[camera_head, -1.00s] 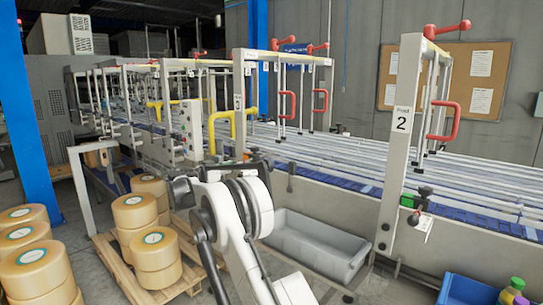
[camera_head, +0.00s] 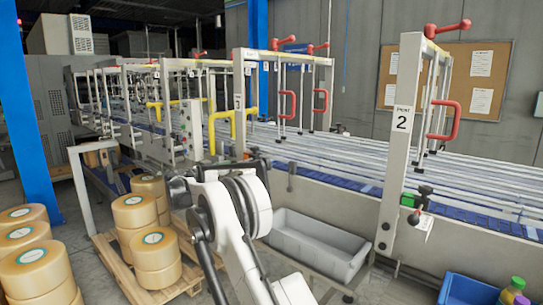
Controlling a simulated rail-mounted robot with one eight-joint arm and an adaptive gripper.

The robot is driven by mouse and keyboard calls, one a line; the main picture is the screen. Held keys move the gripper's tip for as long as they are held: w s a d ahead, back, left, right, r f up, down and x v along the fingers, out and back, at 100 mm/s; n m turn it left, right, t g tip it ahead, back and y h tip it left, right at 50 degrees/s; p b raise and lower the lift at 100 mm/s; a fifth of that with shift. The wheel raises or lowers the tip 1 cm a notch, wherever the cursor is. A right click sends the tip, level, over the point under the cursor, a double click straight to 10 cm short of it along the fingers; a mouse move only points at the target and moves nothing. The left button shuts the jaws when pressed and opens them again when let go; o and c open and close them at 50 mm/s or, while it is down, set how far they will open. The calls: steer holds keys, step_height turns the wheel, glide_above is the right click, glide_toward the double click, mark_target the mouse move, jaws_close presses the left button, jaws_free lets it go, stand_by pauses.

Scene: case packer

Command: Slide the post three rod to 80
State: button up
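The post three frame (camera_head: 239,85) stands mid-picture, a pale upright with a small label that seems to read 3. A crossbar (camera_head: 283,56) runs back from its top, with red knobs and thin vertical rods below it. Red handles (camera_head: 291,104) hang near these rods. I cannot tell which rod or scale mark is at 80; no numbers are readable. My white arm rises in front of the machine, below post three. A dark part at its left end may be my gripper (camera_head: 178,190); its fingers cannot be made out, nor whether it holds anything.
The post two frame (camera_head: 402,120) stands at right with a red handle. Tape rolls (camera_head: 155,255) stand on a pallet at left. A blue crate (camera_head: 468,290) with bottles is at lower right.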

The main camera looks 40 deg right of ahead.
steer(key=b+v, duration=0.1)
steer(key=v, duration=0.4)
steer(key=shift+s+a, duration=0.1)
steer(key=shift+a, duration=0.25)
stand_by(0.6)
steer(key=s+a+r+n+y+b, duration=0.1)
steer(key=s+a+n+y, duration=0.15)
steer(key=s, duration=0.65)
steer(key=s+a+r+n+y, duration=0.1)
steer(key=s+a+n+y, duration=0.2)
steer(key=s, duration=0.6)
steer(key=s+a+r+n+y+b, duration=0.1)
steer(key=s+n+y, duration=0.25)
steer(key=s, duration=0.55)
steer(key=s+a+f+n+t+y, duration=0.1)
steer(key=s+a+f, duration=0.4)
steer(key=s, duration=0.5)
steer(key=s+a+f+n+y+b, duration=0.1)
steer(key=s+a+f+n+y, duration=0.2)
steer(key=s, duration=0.7)
steer(key=s+a+f+n+t+y, duration=0.1)
steer(key=s+a+f+n+y, duration=0.1)
steer(key=s+a+f+y, duration=0.2)
steer(key=s+a+f, duration=0.3)
steer(key=s, duration=0.3)
steer(key=shift+s+t, duration=0.3)
steer(key=shift+s, duration=0.1)
